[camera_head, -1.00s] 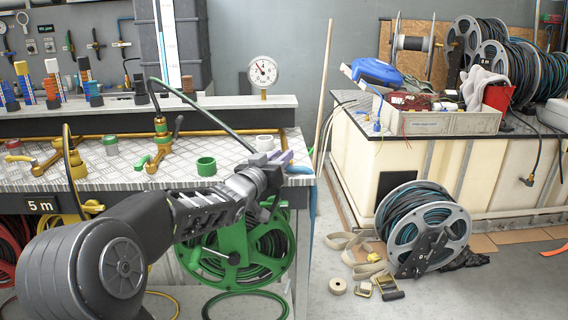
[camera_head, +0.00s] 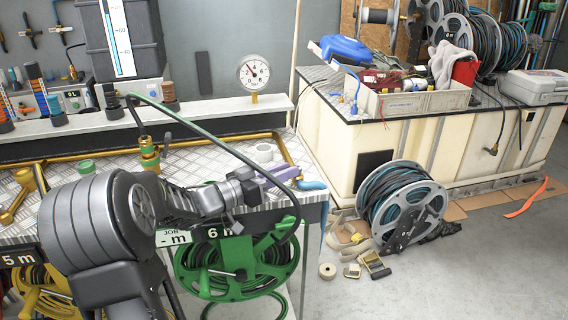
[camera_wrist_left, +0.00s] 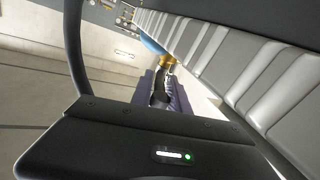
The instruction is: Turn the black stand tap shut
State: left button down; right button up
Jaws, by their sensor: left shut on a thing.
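A brass stand fitting with a green band (camera_head: 149,158) rises from the chequer-plate bench, and a dark lever-like part (camera_head: 167,139) shows beside it. I cannot tell surely whether this is the black stand tap. My left gripper (camera_head: 276,178), with purple fingers, is at the bench's right end, apart from that fitting. In the left wrist view, its fingers (camera_wrist_left: 163,95) are shut on a dark piece (camera_wrist_left: 160,92) with a brass part (camera_wrist_left: 167,60) beyond it. The fingers hide most of this piece, so its lever angle cannot be read. My right gripper is not in view.
A blue part (camera_head: 311,184) lies at the bench corner. A pressure gauge (camera_head: 253,73) stands behind. A green reel (camera_head: 240,265) is below the bench. The floor to the right is partly clear.

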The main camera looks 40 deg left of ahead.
pick_arm(q)
jog(key=shift+r, duration=0.1)
jog(key=c, duration=1.4)
grip_release()
jog(key=shift+c, duration=0.2)
notch_tip(320, 180, up, 10)
jog(key=shift+p, duration=1.05)
jog(key=shift+c, duration=0.2)
